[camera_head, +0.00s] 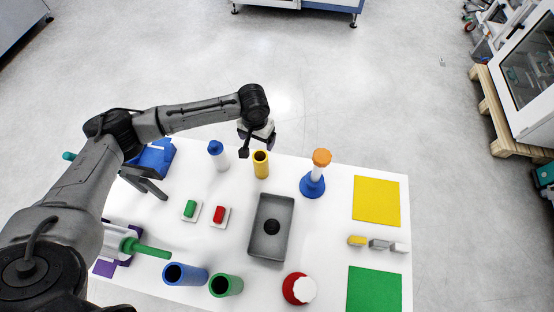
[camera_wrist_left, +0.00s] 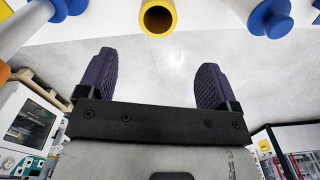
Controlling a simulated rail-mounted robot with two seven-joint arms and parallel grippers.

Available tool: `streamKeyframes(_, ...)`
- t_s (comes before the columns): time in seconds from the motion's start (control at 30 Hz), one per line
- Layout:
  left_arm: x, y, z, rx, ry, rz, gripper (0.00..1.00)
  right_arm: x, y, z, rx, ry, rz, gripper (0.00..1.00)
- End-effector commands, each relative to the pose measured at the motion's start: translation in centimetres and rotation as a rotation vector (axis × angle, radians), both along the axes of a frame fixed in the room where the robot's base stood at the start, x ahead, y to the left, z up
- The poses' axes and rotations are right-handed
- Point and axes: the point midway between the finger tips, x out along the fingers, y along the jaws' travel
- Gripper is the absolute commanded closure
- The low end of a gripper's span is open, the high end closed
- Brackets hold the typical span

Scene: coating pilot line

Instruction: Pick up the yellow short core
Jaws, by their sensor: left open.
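The yellow short core (camera_head: 261,170) is a hollow tube standing upright near the back edge of the white table. It also shows at the top of the left wrist view (camera_wrist_left: 157,33), with its dark open end facing the camera. My left gripper (camera_head: 257,146) is just behind the core, close to its top rim in the picture. In the left wrist view its two dark ribbed fingers (camera_wrist_left: 155,80) are wide apart with nothing between them. The core lies past the fingertips, roughly centred between them. My right gripper is in neither view.
A white cylinder with a blue cap (camera_head: 218,160) stands left of the core. A blue-based, orange-topped post (camera_head: 312,186) stands to its right. A grey tray (camera_head: 255,247) lies in front. Blue (camera_head: 186,274) and green (camera_head: 226,286) tubes are at the front edge.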

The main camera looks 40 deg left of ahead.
Motion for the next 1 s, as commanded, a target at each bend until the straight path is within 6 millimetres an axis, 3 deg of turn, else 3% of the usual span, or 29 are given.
streamKeyframes(0.33, -0.1, -0.3, -0.7, -0.015, 0.005, 0.241, 0.15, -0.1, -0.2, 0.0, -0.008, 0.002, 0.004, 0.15)
streamKeyframes(0.7, -0.1, -0.3, -6.6, -0.014, 0.005, 0.249, 0.15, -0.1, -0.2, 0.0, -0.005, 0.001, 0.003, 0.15)
streamKeyframes(1.0, 0.0, -0.3, -8.6, -0.014, 0.002, 0.247, 0.15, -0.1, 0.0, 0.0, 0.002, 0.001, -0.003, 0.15)
